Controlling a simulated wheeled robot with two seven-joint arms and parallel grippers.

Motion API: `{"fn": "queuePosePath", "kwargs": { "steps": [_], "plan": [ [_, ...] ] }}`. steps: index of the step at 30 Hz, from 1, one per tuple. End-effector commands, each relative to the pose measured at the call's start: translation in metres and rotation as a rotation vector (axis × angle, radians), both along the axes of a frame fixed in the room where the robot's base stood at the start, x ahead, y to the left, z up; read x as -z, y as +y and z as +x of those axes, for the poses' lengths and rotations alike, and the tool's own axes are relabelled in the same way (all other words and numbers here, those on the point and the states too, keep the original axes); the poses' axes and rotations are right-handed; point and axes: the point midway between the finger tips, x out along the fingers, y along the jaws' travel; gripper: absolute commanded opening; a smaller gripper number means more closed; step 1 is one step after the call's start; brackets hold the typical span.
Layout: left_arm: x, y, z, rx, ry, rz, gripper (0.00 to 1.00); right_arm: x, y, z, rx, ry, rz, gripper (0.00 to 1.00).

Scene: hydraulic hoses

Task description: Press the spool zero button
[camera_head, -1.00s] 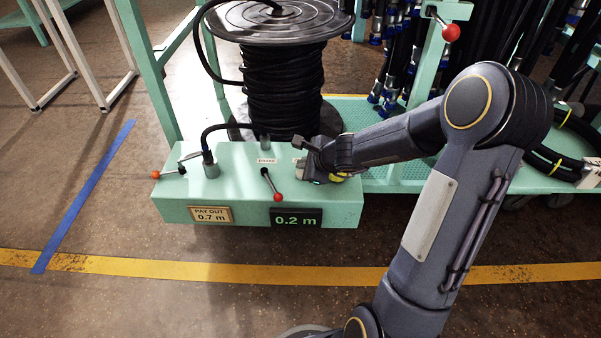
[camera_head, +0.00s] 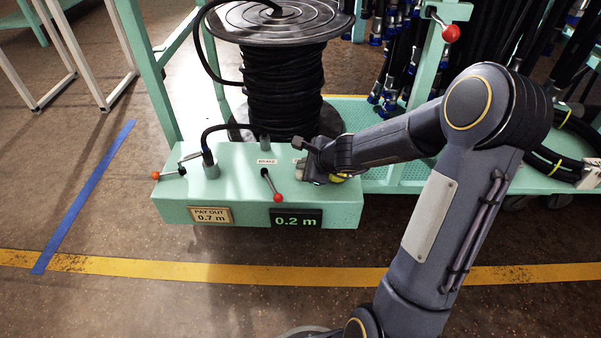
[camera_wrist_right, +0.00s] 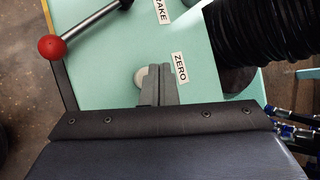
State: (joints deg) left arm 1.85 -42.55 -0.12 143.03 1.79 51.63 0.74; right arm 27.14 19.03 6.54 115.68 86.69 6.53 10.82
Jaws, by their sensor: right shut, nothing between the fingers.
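The pale round zero button (camera_wrist_right: 140,77) shows in the right wrist view on the green control box (camera_head: 235,180), beside the "ZERO" label (camera_wrist_right: 180,67). My right gripper (camera_wrist_right: 160,72) is shut and empty. Its fingertips overlap the button's right side in that view; I cannot tell whether they touch it. In the head view my right gripper (camera_head: 306,174) is low over the right part of the box top and hides the button. The box's dark display (camera_head: 297,219) reads 0.2 m. My left gripper is not in view.
A red-knobbed lever (camera_head: 272,187) stands left of my right gripper by the "BRAKE" label (camera_head: 267,161). An orange-knobbed lever (camera_head: 166,173) is at the box's left. The hose spool (camera_head: 283,85) stands behind. A plate (camera_head: 211,215) reads PAY OUT 0.7 m.

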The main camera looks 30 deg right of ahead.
Motion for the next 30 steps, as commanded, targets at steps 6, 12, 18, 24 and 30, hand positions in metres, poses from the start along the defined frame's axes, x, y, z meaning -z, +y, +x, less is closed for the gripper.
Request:
{"fn": "queuePosePath", "kwargs": {
  "steps": [6,12,18,24,30],
  "plan": [
    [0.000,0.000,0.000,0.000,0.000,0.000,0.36,0.000,0.000,0.000,0.000,0.000,0.000,0.00],
    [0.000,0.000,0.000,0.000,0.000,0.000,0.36,0.000,0.000,0.000,0.000,0.000,0.000,0.00],
    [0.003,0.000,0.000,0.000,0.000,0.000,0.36,0.003,0.000,0.000,0.000,0.000,0.000,0.00],
    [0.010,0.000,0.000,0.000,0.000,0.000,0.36,0.009,0.000,0.000,-0.001,0.000,-0.001,0.00],
    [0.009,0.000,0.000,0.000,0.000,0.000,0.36,0.008,0.000,0.000,0.000,0.000,0.000,0.00]
  ]
}}
